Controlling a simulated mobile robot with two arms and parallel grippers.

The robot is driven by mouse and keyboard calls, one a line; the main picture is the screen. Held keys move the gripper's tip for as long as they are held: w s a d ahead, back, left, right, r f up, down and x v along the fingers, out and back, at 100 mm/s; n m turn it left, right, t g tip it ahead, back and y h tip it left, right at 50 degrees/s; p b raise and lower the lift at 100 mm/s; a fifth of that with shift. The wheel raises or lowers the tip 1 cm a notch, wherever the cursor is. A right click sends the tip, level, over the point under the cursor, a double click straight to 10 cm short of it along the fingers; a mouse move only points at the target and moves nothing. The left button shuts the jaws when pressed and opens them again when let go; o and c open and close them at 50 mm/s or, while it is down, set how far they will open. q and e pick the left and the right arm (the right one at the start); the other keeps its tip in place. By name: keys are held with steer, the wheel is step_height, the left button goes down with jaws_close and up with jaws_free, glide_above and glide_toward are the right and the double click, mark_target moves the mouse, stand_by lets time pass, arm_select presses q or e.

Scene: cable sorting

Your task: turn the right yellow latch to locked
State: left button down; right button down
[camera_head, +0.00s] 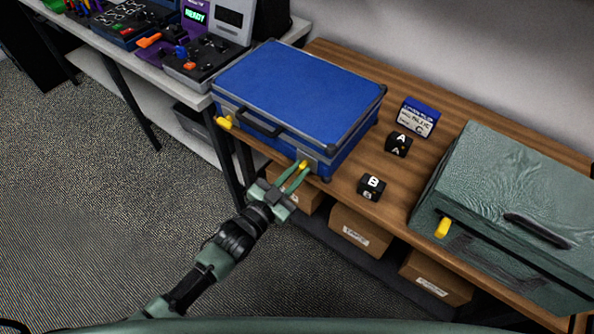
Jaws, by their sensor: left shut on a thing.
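A closed blue case (298,88) lies on the wooden table, with a dark handle (260,124) on its front side. Its right yellow latch (303,165) is at the front right corner, between the fingertips of my left gripper (300,172). My left gripper is shut on this latch, and the fingers partly hide it, so its exact angle is hard to tell. The left yellow latch (225,122) sticks out at the front left of the blue case. My right gripper is not in view.
A green case (515,195) with a yellow latch (442,228) stands on the right of the wooden table (408,180). Small black blocks marked A (399,144) and B (371,186) and a blue-white box (419,117) lie between the cases. Cardboard boxes (360,231) sit below.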

arm_select(q)
steer(key=m, duration=0.3)
steer(key=shift+m, duration=0.4)
steer(key=m, duration=0.3)
steer(key=shift+d+f+m+b, duration=0.1)
steer(key=shift+f+m+b, duration=0.05)
steer(key=shift+m+b, duration=0.2)
steer(key=shift+s+f+m+b, duration=0.1)
steer(key=shift+m+b, duration=0.45)
steer(key=shift+m, duration=1.4)
steer(key=shift+f+m+b, duration=0.1)
steer(key=shift+m+b, duration=0.4)
steer(key=shift+m, duration=1.4)
steer(key=c, duration=1.4)
jaws_free()
steer(key=b+v, duration=0.1)
steer(key=v, duration=0.6)
steer(key=shift+s, duration=0.35)
